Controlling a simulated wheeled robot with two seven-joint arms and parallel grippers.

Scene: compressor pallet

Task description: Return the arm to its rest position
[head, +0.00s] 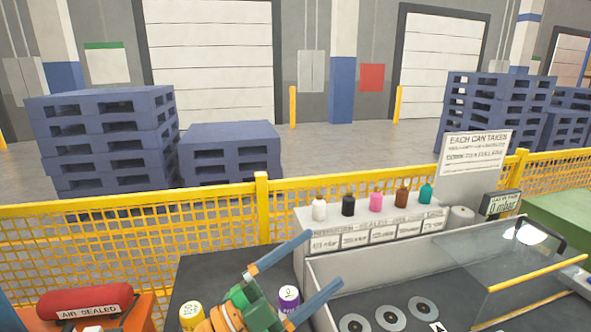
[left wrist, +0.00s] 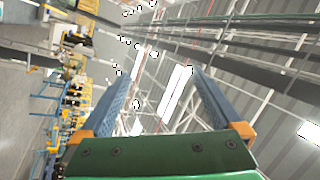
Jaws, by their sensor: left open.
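My left gripper (head: 327,259) is raised in the lower middle of the head view, in front of the work surface. Its two blue fingers are spread wide and point up to the right, with nothing between them. In the left wrist view the fingers (left wrist: 162,80) are apart and empty, pointing up toward the ceiling. A yellow-topped can (head: 191,315) shows left of the gripper. A purple can (head: 288,298) shows behind it, partly hidden by the fingers. My right gripper is not in view.
A grey-walled tray (head: 383,252) with pale discs (head: 390,318) lies right of the gripper, under a clear panel (head: 520,260). Several small bottles (head: 375,203) stand on a white ledge behind. A red cylinder (head: 85,301) lies at left. A yellow mesh fence (head: 130,245) runs behind.

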